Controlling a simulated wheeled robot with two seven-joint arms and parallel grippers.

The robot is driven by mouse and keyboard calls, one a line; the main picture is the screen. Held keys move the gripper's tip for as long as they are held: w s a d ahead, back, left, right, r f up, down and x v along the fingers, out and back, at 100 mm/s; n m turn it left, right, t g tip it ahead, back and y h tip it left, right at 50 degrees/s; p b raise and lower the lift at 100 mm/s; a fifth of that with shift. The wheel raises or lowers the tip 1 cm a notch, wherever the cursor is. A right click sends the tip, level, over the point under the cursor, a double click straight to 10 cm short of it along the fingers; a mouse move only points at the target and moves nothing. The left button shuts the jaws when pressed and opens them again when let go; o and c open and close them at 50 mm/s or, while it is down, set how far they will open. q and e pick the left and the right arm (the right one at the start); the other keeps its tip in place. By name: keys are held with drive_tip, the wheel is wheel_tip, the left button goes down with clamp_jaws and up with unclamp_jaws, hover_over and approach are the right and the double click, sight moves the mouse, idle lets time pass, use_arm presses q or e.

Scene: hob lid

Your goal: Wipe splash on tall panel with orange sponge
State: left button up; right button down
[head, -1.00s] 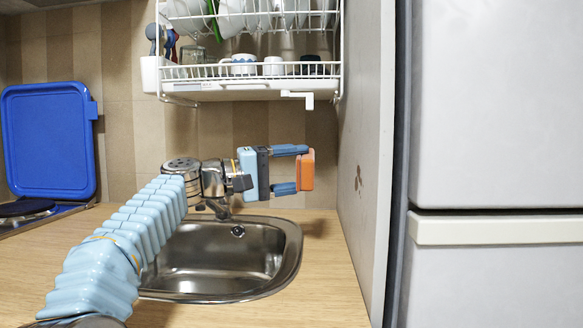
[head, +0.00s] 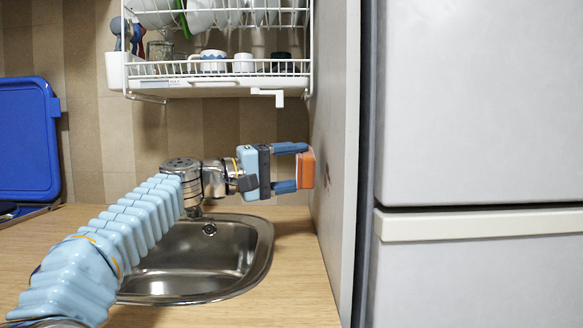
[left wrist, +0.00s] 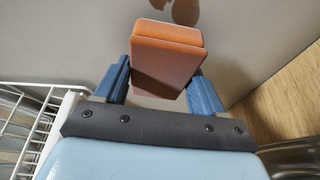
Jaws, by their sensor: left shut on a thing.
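The tall panel (head: 338,90) is the grey-white upright side wall right of the sink. The brown splash (left wrist: 185,10) is on the panel at the top of the left wrist view, just past the sponge and partly hidden by it. My left gripper (head: 298,167) is shut on the orange sponge (head: 306,170), between its two blue fingers. The sponge (left wrist: 165,55) sticks out past the fingertips toward the panel. It is very close to the panel at the splash's height; I cannot tell whether it touches. My right gripper is not in view.
A steel sink (head: 200,260) is set in the wooden counter (head: 295,300) below my arm. A white dish rack (head: 215,85) with cups and plates hangs above. A blue hob lid (head: 25,140) stands at the left. A fridge (head: 480,120) is beyond the panel.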

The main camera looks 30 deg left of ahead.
use_arm(q)
drive_tip(key=shift+w+d, duration=0.45)
drive_tip(key=shift+d, duration=0.35)
idle(0.4)
